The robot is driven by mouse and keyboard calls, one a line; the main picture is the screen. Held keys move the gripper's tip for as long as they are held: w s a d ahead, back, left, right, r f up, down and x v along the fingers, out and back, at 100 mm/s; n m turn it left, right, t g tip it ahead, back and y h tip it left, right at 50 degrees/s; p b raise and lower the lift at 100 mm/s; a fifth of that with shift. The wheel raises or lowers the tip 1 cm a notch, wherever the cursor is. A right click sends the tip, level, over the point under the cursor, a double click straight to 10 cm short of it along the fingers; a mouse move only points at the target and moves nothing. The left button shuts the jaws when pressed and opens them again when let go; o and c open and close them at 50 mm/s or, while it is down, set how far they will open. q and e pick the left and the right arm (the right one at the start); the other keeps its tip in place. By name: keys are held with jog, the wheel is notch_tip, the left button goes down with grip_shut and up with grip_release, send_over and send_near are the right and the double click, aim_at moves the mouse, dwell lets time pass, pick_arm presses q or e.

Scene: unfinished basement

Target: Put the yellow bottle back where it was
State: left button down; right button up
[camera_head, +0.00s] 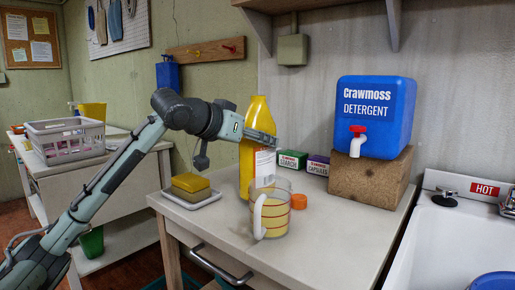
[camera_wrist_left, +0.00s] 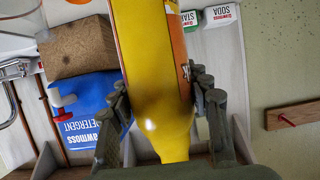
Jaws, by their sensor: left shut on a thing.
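The yellow bottle (camera_head: 257,110) is upright over the small white table (camera_head: 310,250), with a white label low on its side. My left gripper (camera_head: 258,137) is shut on its upper part; the left wrist view (camera_wrist_left: 160,80) shows one finger on each side of the bottle (camera_wrist_left: 150,40). The measuring cup (camera_head: 270,207), with yellow content, stands in front and covers part of the bottle's lower end. I cannot tell whether the bottle's base touches the table. An orange cap (camera_head: 298,201) lies on the table right of the cup. My right gripper is not in view.
A sponge (camera_head: 190,184) lies on a white tray (camera_head: 184,201) to the left. A blue detergent dispenser (camera_head: 376,115) sits on a brown block (camera_head: 369,175) at right. The table's front right is clear.

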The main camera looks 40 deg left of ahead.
pick_arm(q)
jog(key=shift+f, duration=0.75)
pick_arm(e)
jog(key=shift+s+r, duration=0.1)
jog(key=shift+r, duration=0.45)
pick_arm(q)
jog(key=shift+f, duration=0.15)
jog(key=c, duration=0.7)
grip_release()
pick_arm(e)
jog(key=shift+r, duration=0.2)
